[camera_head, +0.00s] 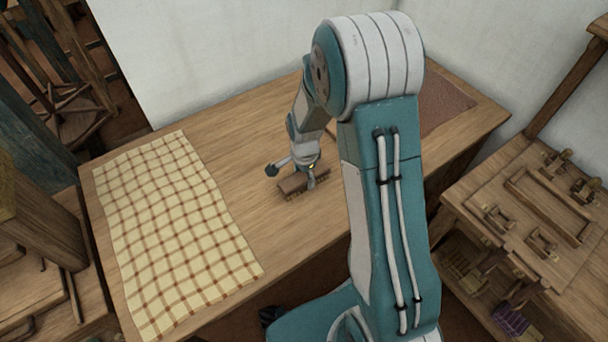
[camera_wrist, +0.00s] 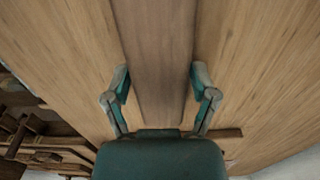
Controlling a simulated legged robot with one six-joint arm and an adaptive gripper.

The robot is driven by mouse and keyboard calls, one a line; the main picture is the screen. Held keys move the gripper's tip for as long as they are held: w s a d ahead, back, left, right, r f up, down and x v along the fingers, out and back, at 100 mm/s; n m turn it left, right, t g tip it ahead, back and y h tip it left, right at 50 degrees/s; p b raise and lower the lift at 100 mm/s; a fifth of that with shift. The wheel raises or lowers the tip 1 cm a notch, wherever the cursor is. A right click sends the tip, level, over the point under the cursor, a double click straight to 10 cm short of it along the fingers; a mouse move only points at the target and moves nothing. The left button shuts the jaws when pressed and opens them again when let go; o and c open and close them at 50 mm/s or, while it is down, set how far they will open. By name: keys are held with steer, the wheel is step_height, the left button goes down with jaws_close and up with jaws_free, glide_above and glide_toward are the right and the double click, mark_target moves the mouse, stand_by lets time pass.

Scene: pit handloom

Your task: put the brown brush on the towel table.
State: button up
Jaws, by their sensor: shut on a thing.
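The brown brush (camera_head: 296,184), a short block with dark bristles below, is at the middle of the wooden table (camera_head: 262,226), right of the checked towel (camera_head: 180,225). My gripper (camera_head: 309,174) reaches down from above and is shut on the brush. In the wrist view the brush's brown back (camera_wrist: 155,45) fills the space between the two teal fingers of my gripper (camera_wrist: 160,82). The bristles sit close to the tabletop; I cannot tell whether they touch it. My arm hides part of the table's right side.
A dark reddish-brown mat (camera_head: 443,104) lies at the table's right end. A wooden bench (camera_head: 520,215) with tools stands to the right. Dark wooden loom parts (camera_head: 40,215) stand at the left. White walls close the back. Bare tabletop lies between towel and brush.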

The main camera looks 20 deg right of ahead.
steer(key=o, duration=1.1)
steer(key=s+r+n+t, duration=0.1)
steer(key=s+r+n, duration=0.25)
steer(key=r, duration=0.85)
steer(key=s+r+n+t, duration=0.25)
steer(key=s+r, duration=0.25)
steer(key=r, duration=0.7)
steer(key=s+r+n, duration=0.1)
steer(key=s+n, duration=0.1)
steer(key=s, duration=0.2)
steer(key=s+r+n+t, duration=0.1)
steer(key=s+r+n, duration=0.1)
steer(key=s+n, duration=0.1)
steer(key=s+r+n+t, duration=0.1)
steer(key=s+r+n, duration=0.1)
steer(key=s, duration=0.3)
steer(key=shift+s+n, duration=0.25)
steer(key=shift+n, duration=0.45)
